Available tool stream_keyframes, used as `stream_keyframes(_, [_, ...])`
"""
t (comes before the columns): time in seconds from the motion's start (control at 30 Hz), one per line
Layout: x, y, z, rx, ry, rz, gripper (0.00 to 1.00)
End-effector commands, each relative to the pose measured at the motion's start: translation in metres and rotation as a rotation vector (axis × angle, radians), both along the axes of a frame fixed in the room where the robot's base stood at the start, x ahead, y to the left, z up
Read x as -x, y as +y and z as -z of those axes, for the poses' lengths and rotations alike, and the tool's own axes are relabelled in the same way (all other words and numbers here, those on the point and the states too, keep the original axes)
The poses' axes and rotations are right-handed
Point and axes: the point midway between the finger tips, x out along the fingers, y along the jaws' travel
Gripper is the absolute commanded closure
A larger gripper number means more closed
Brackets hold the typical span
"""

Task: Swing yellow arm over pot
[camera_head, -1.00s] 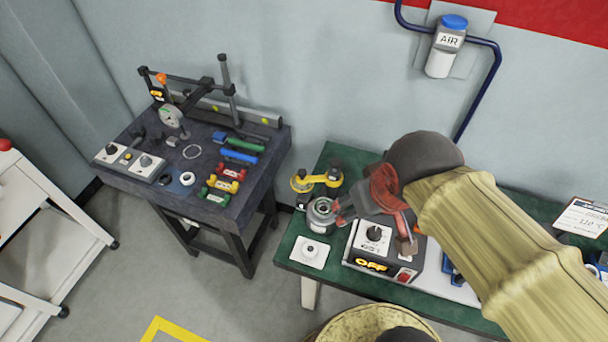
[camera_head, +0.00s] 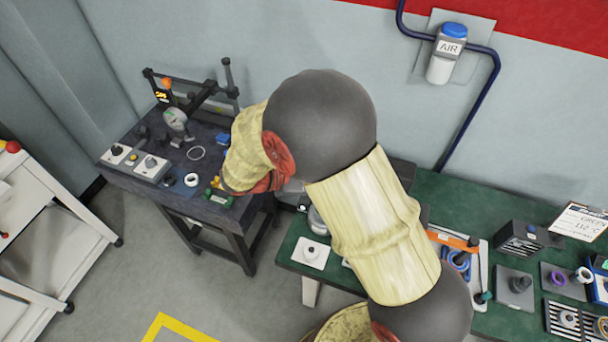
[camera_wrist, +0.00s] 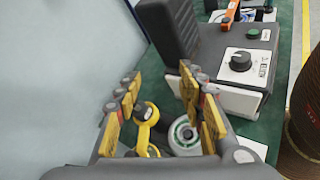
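In the wrist view the yellow arm (camera_wrist: 142,134), with a dark round knob at its upper end, shows between my fingers, nearer the left one. The pot (camera_wrist: 184,134), a round metal body with a pale green ring on top, is just right of it, partly covered by my right finger. The yellow arm appears beside the pot, not over it. My gripper (camera_wrist: 160,82) is open, with yellow-padded fingers apart and nothing clearly held. Contact cannot be told. In the head view my arm hides the gripper and yellow arm; only an edge of the pot (camera_head: 317,222) shows.
A control box with a black dial (camera_wrist: 238,60) stands close beyond the pot. A white plate with a small knob (camera_head: 312,253) lies at the green table's (camera_head: 455,205) front left corner. The wall is close behind. A dark tool table (camera_head: 228,216) stands to the left.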

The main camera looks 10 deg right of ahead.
Motion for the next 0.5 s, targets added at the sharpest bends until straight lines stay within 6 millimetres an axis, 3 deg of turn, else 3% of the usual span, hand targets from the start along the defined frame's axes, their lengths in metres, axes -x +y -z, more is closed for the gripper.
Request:
stream_keyframes(0.23, [-0.046,0.053,0.059,0.300,0.136,-0.298,0.61])
stream_keyframes(0.5, [-0.067,0.104,0.113,0.522,0.200,-0.541,0.61])
